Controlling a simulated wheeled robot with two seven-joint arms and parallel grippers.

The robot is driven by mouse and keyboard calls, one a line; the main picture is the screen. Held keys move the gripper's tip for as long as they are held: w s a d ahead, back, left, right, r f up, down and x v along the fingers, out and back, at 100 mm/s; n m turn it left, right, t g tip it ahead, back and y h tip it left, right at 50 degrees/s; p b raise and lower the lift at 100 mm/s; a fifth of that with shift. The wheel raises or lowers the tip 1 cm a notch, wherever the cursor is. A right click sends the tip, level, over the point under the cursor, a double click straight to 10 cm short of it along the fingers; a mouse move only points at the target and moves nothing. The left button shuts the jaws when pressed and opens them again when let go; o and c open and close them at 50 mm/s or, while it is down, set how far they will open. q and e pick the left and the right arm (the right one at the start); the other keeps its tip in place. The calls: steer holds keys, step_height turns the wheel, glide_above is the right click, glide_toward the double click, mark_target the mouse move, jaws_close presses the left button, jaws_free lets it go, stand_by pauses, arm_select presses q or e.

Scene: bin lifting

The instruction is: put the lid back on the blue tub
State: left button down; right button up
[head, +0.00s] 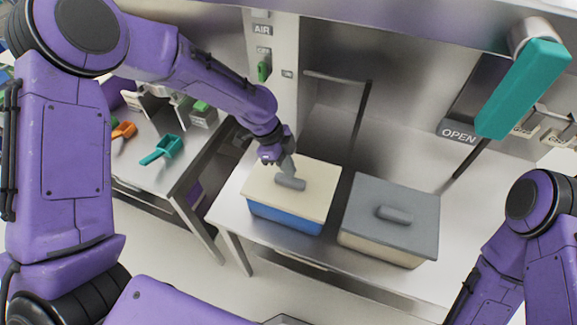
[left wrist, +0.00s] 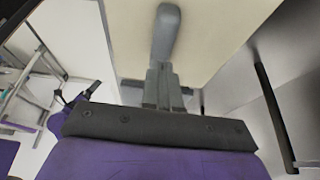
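The blue tub (head: 284,219) stands on the steel bench, left of centre in the head view. A cream lid (head: 318,187) covers its top; I cannot tell whether it is fully seated. A grey bar handle (head: 291,182) is on the lid. My left gripper (head: 288,170) reaches down to this handle from behind. In the left wrist view the fingers (left wrist: 164,85) are close together at the near end of the handle (left wrist: 166,32). Whether they clasp it or only touch it is unclear. My right gripper is out of view.
A cream tub (head: 375,249) with a grey lid (head: 413,208) stands close to the right. A side table (head: 145,180) on the left holds a teal scoop (head: 165,150) and an orange scoop (head: 123,130). A teal handle (head: 523,88) hangs at upper right.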

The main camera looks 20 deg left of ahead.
arm_select(q)
steer(key=shift+r+p, duration=0.3)
steer(key=shift+r, duration=0.3)
steer(key=shift+r+p, duration=0.4)
steer(key=shift+r, duration=1.65)
